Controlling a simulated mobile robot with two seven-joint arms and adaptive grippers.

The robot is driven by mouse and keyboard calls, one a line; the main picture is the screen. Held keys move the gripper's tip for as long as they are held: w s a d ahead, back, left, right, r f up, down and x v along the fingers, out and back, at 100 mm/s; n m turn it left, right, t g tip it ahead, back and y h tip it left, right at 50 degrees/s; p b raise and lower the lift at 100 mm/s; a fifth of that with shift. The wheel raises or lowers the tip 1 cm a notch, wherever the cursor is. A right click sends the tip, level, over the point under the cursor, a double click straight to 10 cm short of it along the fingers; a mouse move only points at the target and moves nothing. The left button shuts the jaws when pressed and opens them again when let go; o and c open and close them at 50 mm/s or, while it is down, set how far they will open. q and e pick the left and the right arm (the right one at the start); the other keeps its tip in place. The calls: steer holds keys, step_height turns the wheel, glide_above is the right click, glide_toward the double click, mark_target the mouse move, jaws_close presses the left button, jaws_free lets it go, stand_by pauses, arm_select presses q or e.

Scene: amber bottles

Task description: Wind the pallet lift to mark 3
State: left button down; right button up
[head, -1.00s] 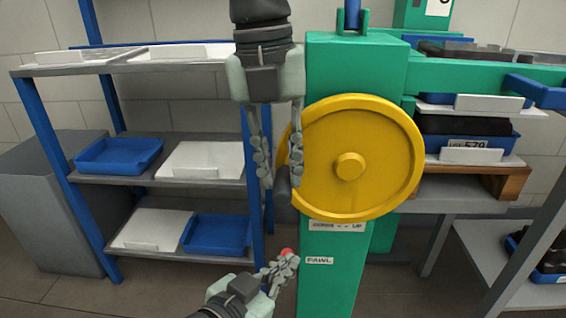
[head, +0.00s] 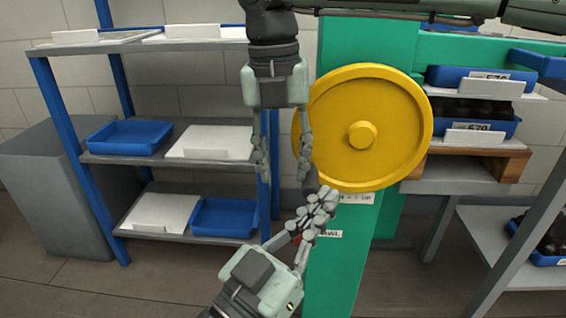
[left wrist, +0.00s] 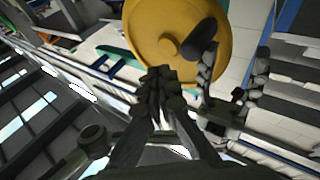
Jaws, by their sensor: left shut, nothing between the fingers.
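The yellow handwheel (head: 390,110) is on the green lift column (head: 340,265). Its dark crank handle (head: 309,186) is at the lower left of the rim and shows in the left wrist view (left wrist: 199,38). My right gripper (head: 283,170) points down from above, fingers apart, its right finger over the wheel's left rim near the handle. My left gripper (head: 322,200) is shut and empty, below the wheel in front of the column. It also shows in the left wrist view (left wrist: 158,80). A bit of the red pawl knob (head: 301,238) shows behind it, beside the partly covered PAWL label (head: 330,234). No mark scale is readable.
A blue-framed shelf rack (head: 105,160) with blue trays and white boards stands left. Right of the column, a wooden pallet (head: 510,165) carries blue trays of dark items. A grey table (head: 490,235) stands at lower right. My right arm crosses the top.

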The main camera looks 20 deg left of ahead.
steer(key=shift+w+d, duration=0.1)
steer(key=shift+d, duration=0.05)
steer(key=s+a+f, duration=0.2)
steer(key=a+f, duration=0.1)
steer(key=a, duration=0.5)
steer(key=shift+s+f, duration=0.15)
steer(key=shift+f, duration=0.25)
stand_by(0.4)
steer(key=shift+r, duration=0.1)
stand_by(0.3)
step_height(320, 180, up, 12)
steer(key=shift+a, duration=0.4)
steer(key=shift+s, duration=0.1)
